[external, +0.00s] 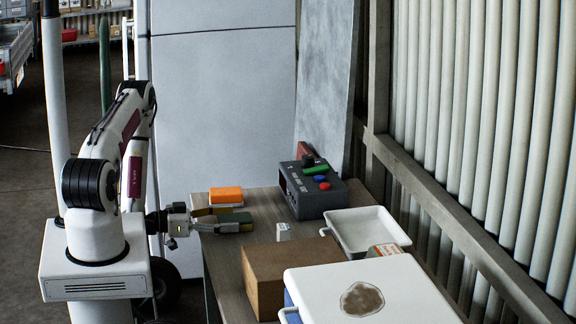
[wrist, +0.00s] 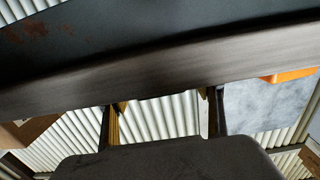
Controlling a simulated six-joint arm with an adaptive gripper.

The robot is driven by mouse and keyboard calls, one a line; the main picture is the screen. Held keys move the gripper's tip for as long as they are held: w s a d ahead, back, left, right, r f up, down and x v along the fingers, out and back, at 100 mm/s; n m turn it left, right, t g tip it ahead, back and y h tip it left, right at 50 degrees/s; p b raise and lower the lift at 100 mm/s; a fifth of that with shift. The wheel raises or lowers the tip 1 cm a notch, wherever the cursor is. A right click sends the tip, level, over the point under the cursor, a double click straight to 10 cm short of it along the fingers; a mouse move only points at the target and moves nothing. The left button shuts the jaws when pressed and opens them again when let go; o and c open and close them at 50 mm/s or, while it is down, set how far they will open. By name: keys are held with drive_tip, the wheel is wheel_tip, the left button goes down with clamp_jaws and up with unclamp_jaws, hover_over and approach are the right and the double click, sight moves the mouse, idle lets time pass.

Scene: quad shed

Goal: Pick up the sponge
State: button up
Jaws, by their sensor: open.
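An orange block (external: 226,194), which looks like the sponge, lies at the table's far left corner in the external view. A corner of it shows at the right edge of the wrist view (wrist: 288,76). My gripper (external: 236,217) is open at the table's left edge, just nearer the external camera than the orange block and apart from it. Its fingers partly overlap the area below the block in that view. In the wrist view, my two fingers (wrist: 160,118) stand apart with only the background wall and a pale sliver seen between them.
The table (external: 262,208) carries a grey control box (external: 308,197) with coloured buttons, a small white carton (external: 283,231), a brown box (external: 280,270), a white tray (external: 350,236) and a white-lidded cooler (external: 410,285). Its edge (wrist: 130,83) crosses the wrist view close by.

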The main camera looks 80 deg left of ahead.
drive_tip(key=shift+w, duration=1.05)
drive_tip(key=c, duration=0.8)
